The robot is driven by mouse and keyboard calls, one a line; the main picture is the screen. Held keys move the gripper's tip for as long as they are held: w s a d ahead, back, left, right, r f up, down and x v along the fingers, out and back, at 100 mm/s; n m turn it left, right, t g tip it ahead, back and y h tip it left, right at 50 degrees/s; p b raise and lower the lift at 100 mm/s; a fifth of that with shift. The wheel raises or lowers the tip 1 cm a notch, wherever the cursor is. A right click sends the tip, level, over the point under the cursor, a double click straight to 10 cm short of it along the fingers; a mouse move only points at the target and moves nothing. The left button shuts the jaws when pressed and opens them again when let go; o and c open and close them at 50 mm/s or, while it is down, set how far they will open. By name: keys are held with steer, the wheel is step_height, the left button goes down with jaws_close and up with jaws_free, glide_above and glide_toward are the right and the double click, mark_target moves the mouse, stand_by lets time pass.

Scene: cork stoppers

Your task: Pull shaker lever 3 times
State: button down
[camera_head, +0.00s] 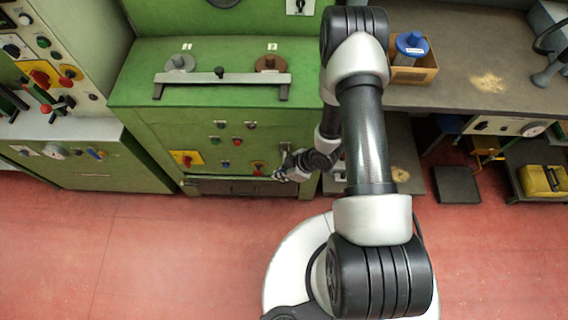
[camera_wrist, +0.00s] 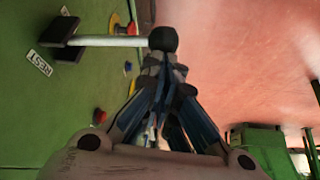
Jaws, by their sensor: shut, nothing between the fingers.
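The shaker lever (camera_wrist: 110,41) shows in the wrist view as a pale rod with a black ball knob (camera_wrist: 163,39). It runs from a black mount (camera_wrist: 60,32) on the green machine face out to the knob. My gripper (camera_wrist: 166,72) is shut and empty, its fingertips right at the knob in the picture. I cannot tell whether they touch it. In the head view my gripper (camera_head: 281,173) is low at the right of the green machine's (camera_head: 155,135) front.
A bar (camera_head: 222,78) stands on the machine top before two numbered lidded items. A workbench (camera_head: 460,95) with a cardboard box (camera_head: 425,70) is at right. Red floor (camera_head: 150,250) lies open in front.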

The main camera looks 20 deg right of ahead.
steer(key=shift+s+a+f, duration=0.1)
steer(key=shift+s+f, duration=0.3)
steer(key=shift+f, duration=0.25)
stand_by(0.6)
steer(key=shift+r, duration=0.15)
stand_by(0.4)
steer(key=w+d+r+p, duration=0.1)
steer(key=w+r+p, duration=0.3)
steer(key=r+p, duration=0.4)
steer(key=shift+w+d+r, duration=0.15)
steer(key=shift+w+d, duration=0.1)
steer(key=shift+w, duration=0.15)
stand_by(0.6)
steer(key=r+p, duration=0.1)
steer(key=w+r+p, duration=0.1)
steer(key=r+p, duration=0.1)
steer(key=w+r+p, duration=0.1)
steer(key=shift+w+d+r, duration=0.15)
steer(key=shift+w+d, duration=0.05)
steer(key=shift+d, duration=0.2)
stand_by(1.1)
